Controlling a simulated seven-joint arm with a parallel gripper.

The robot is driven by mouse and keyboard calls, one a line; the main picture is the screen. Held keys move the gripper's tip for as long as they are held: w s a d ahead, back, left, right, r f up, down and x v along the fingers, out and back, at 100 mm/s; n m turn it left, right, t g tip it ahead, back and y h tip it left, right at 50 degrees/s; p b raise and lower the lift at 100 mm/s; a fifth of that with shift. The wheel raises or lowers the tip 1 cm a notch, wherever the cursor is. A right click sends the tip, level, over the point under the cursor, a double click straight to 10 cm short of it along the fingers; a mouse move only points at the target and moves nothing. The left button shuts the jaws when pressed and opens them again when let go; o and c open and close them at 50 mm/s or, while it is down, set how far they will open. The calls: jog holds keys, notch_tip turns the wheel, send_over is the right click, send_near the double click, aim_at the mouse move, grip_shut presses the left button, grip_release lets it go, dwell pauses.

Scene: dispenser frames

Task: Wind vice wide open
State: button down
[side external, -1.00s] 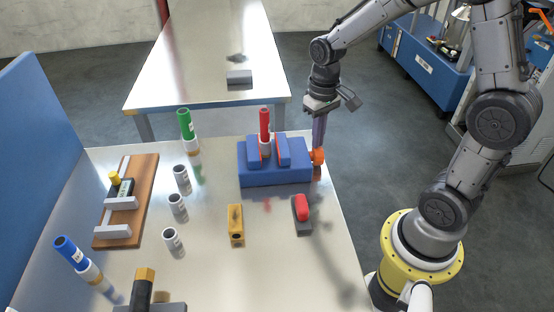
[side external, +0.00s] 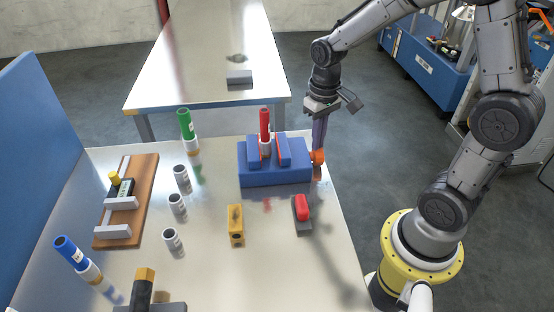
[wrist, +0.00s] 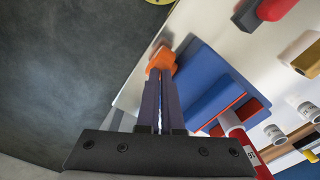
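The blue vice (side external: 275,175) stands at the table's far right edge. It also shows in the wrist view (wrist: 208,88). A red-topped tube (side external: 265,122) stands upright between its two jaws, with orange-red faces on their inner sides. I cannot tell whether both jaws touch the tube. The orange knob (side external: 318,157) is on the vice's right end. My gripper (wrist: 161,73) points down at the orange knob, its fingers close together with a narrow gap between them. The fingertips appear closed on the knob, which partly hides them in the side view.
A green tube (side external: 187,125), a blue tube (side external: 72,255) and several grey cylinders (side external: 181,178) stand on the table. A yellow block (side external: 236,225) and a red-and-black piece (side external: 302,213) lie in front of the vice. A wooden board (side external: 145,190) is at left.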

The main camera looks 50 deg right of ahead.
jog(key=shift+s+a+f, duration=0.15)
jog(key=shift+s+a, duration=0.55)
jog(key=shift+s, duration=0.2)
dwell(1.0)
jog(key=shift+w+r, duration=0.1)
jog(key=shift+r, duration=0.1)
jog(key=shift+r, duration=0.95)
jog(key=shift+w+d, duration=0.15)
jog(key=shift+w, duration=0.05)
jog(key=shift+w+d, duration=0.8)
jog(key=shift+d, duration=0.05)
jog(key=shift+f, duration=1.1)
jog(key=shift+s+a+f, duration=0.2)
jog(key=shift+s+a, duration=0.25)
jog(key=shift+s, duration=0.15)
dwell(0.9)
